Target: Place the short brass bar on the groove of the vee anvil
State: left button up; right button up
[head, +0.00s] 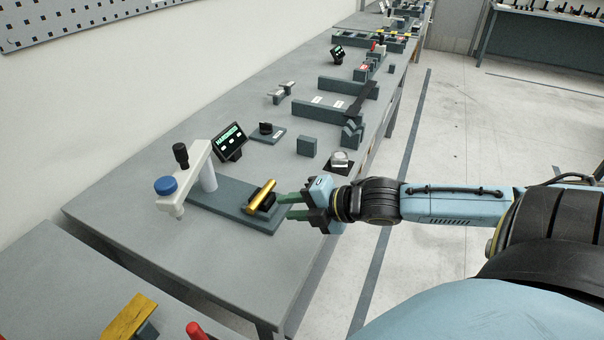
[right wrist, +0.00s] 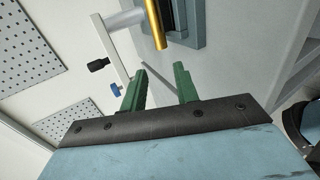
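The short brass bar (head: 261,196) appears to lie along the top of the dark vee anvil (head: 268,204) on the hardness tester's base plate. The bar mostly covers the groove, so its exact seating cannot be told. In the right wrist view the bar (right wrist: 156,24) shows beside the dark anvil (right wrist: 178,14). My right gripper (head: 285,206) is open and empty, its green fingers just right of the bar and anvil, apart from the bar. The open fingers (right wrist: 160,70) also show in the right wrist view with nothing between them. My left gripper is not in view.
The tester's white arm with blue knob (head: 165,185) stands left of the anvil on the base plate (head: 217,198). A small display (head: 229,141), a dark block (head: 307,146) and a round silver piece (head: 340,160) stand behind. The bench's front-left surface is clear.

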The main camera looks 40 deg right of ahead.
jog(key=shift+p+v, duration=0.35)
jog(key=shift+v, duration=0.8)
